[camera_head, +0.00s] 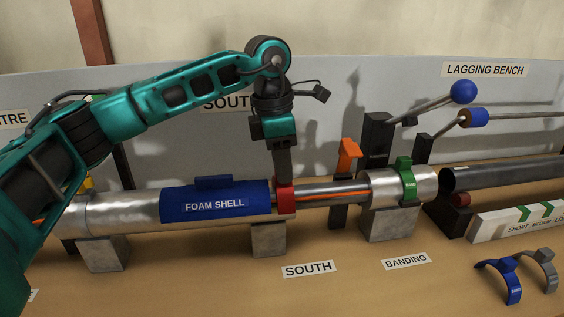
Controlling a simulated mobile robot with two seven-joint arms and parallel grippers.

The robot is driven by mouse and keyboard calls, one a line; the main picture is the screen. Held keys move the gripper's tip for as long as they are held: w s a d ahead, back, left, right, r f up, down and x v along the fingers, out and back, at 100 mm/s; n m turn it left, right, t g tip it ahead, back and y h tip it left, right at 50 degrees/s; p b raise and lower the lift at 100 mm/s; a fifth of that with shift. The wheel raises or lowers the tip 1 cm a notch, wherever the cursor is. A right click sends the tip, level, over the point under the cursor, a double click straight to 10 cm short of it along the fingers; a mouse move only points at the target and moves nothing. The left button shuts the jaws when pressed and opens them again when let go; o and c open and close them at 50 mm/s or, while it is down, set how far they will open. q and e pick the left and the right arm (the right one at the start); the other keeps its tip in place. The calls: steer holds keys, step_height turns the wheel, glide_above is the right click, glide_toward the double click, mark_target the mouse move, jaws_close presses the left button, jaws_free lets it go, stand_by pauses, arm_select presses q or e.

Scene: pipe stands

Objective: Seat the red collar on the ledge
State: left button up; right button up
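The red collar (286,199) is around the pipe at the right end of the blue foam shell (215,202), above a grey support block (268,239). My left gripper (283,182) points straight down from above, its dark fingers at the top of the collar. It looks shut on the collar, with the fingertips partly merged with it. I cannot tell which surface is the ledge, or whether the collar touches the shell. My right gripper is not in view.
A bare pipe with an orange strip (340,194) runs right to a silver sleeve with a green band (407,180). An orange-topped post (347,155) stands behind it. Blue (511,283) and grey (545,268) clips lie at front right. The front middle bench is mostly clear.

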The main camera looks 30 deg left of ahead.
arm_select(q)
steer(key=shift+o, duration=1.1)
step_height(320, 180, up, 13)
steer(key=a+p, duration=0.1)
steer(key=shift+s+a+p, duration=0.15)
steer(key=shift+s+p, duration=0.15)
steer(key=shift+s, duration=0.15)
steer(key=shift+f, duration=0.1)
